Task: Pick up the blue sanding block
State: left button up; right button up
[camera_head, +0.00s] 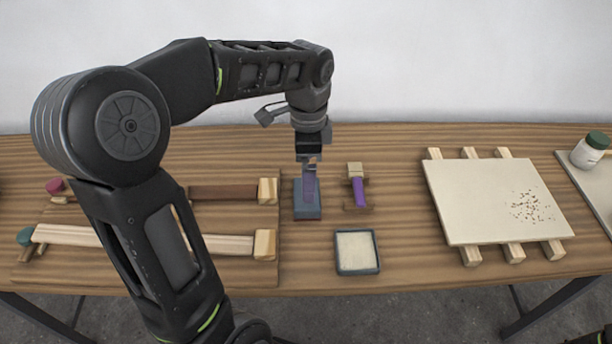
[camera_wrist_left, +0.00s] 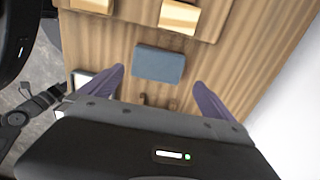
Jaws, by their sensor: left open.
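The blue sanding block (camera_head: 307,213) lies on the wooden table just right of the plywood board with the wood strips. My left gripper (camera_head: 309,182) points down above it, and its purple-grey finger covers part of the block in the head view. In the left wrist view the blue block (camera_wrist_left: 159,65) shows between and just beyond the two open fingers, and neither finger is seen touching it. The left gripper is empty.
A purple-handled tool (camera_head: 359,190) lies close to the right of the block. A small blue-rimmed tray (camera_head: 358,268) is nearer the front edge. Wood strips (camera_head: 75,235) lie at left. A pale panel on battens (camera_head: 480,205) and a green-lidded jar (camera_head: 590,150) are at right.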

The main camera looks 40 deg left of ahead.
pick_arm(q)
jog(key=shift+r, duration=0.1)
jog(key=shift+f, duration=1.35)
jog(key=shift+s+f+p, duration=0.2)
jog(key=shift+f+p, duration=0.15)
jog(key=shift+f, duration=2.3)
jog(key=c, duration=1.3)
